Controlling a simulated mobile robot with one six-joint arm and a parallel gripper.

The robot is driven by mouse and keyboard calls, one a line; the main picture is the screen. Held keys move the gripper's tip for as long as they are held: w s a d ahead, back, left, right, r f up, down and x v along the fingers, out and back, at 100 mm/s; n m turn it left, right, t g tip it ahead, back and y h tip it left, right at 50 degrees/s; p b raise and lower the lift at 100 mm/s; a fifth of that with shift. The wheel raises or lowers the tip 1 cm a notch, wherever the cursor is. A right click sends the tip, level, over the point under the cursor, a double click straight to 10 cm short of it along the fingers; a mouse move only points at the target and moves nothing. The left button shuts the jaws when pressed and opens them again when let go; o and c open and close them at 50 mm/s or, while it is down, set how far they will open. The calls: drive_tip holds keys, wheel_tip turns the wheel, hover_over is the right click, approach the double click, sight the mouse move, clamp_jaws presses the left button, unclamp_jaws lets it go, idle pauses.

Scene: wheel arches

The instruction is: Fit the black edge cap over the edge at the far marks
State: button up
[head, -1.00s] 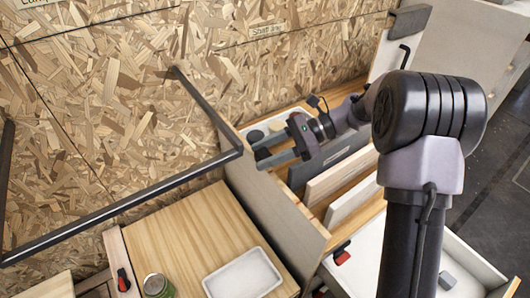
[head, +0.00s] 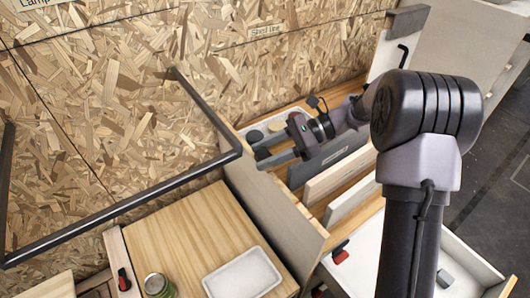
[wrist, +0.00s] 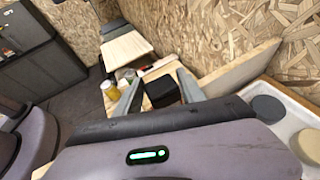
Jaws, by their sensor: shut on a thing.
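My gripper (wrist: 157,92) has its two grey fingers on either side of the black edge cap (wrist: 162,92), a small dark block, and is shut on it. In the head view my gripper (head: 259,155) reaches left from the arm, over the upright pale board (head: 265,200). The board's edge (wrist: 243,68) also shows in the wrist view, to the right of the fingers. The cap appears apart from the board, but the exact gap is unclear. I cannot make out any marks on the edge.
A wooden top (head: 190,235) holds a white tray (head: 243,275) and a green can (head: 158,286). A dark bent bar (head: 130,203) stands in front of the chipboard wall (head: 110,100). Several upright panels (head: 342,172) stand right of the board.

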drive_tip(key=shift+f, duration=0.4)
drive_tip(key=shift+f, duration=0.2)
drive_tip(key=shift+f, duration=0.2)
drive_tip(key=shift+f, duration=0.2)
drive_tip(key=shift+f, duration=0.25)
drive_tip(key=shift+f, duration=0.15)
